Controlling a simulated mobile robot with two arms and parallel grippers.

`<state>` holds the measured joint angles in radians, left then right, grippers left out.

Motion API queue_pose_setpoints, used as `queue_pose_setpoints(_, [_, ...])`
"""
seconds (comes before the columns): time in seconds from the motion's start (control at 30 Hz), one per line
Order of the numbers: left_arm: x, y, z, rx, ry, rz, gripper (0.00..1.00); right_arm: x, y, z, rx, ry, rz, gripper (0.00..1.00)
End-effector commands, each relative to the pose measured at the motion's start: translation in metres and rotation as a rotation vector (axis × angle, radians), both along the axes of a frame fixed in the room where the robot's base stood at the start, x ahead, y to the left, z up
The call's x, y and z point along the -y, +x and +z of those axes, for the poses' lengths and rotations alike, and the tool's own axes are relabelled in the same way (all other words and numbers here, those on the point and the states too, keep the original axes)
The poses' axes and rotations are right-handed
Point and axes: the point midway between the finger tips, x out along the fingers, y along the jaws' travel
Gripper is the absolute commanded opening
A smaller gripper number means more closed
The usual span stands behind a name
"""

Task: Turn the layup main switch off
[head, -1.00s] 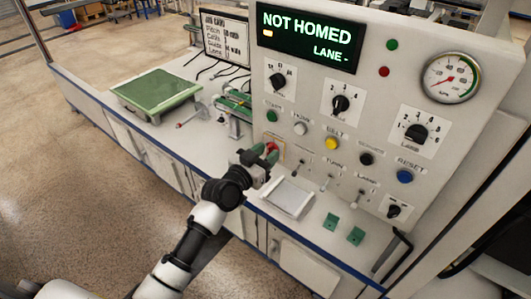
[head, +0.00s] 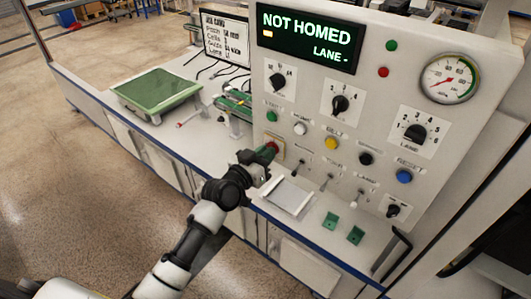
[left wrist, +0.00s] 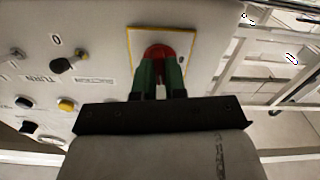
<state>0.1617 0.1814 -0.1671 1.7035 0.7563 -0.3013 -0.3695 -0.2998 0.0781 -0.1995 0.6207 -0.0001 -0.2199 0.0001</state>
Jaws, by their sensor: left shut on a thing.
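The main switch is a red rotary knob (left wrist: 158,52) on a pale plate with a yellow edge (left wrist: 134,38), low at the left of the control panel. In the head view its red knob (head: 272,147) shows just past my left gripper (head: 264,154). In the left wrist view my left gripper (left wrist: 160,75) has its green fingers on both sides of the red knob and is shut on it. The fingers cover part of the knob, and I cannot read its setting. My right gripper is not in view.
The panel (head: 300,60) carries a display (head: 310,35) reading NOT HOMED, several buttons, dials and toggles close to my left gripper. A pale tray (head: 288,196) and green blocks (head: 355,235) lie on the bench below. A green mat (head: 157,92) lies left.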

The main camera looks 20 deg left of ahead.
Motion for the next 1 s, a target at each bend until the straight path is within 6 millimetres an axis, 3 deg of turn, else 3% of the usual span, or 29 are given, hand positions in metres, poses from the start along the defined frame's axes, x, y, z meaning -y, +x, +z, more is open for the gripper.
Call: queue_pose_setpoints(1.0, [-0.001,0.000,0.000,-0.324,-0.896,0.002,0.00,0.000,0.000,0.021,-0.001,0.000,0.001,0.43])
